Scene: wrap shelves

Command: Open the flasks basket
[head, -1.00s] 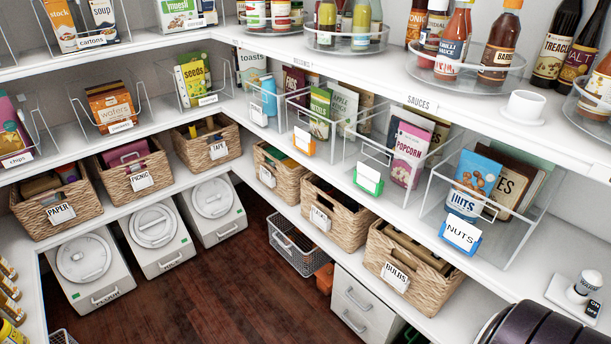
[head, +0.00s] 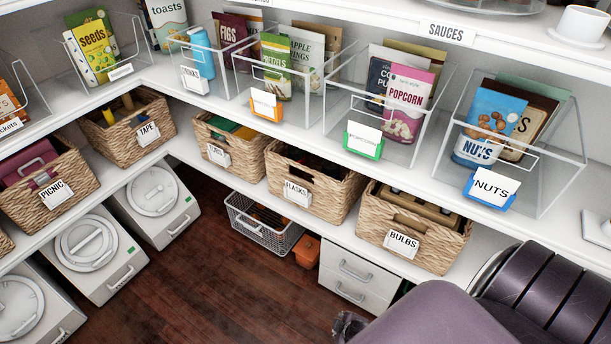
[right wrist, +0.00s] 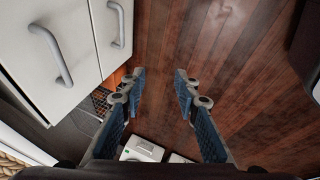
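The flasks basket (head: 325,207) is a woven basket with a FLASKS label (head: 297,194) on its front. It sits on the lower white shelf in the head view, between a smaller woven basket on its left and the BULBS basket on its right. It stands upright, and its contents are mostly in shadow. My right gripper (right wrist: 160,84) is open and empty in the right wrist view, with its fingers apart over the dark wood floor. It does not show in the head view and is away from the basket. My left gripper is in neither view.
The BULBS basket (head: 415,232) stands beside it. Below are a white drawer unit (head: 358,272), also in the right wrist view (right wrist: 58,50), a wire basket (head: 262,222) and an orange box (head: 307,251). Clear bins line the shelf above. The floor (head: 215,290) is largely open.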

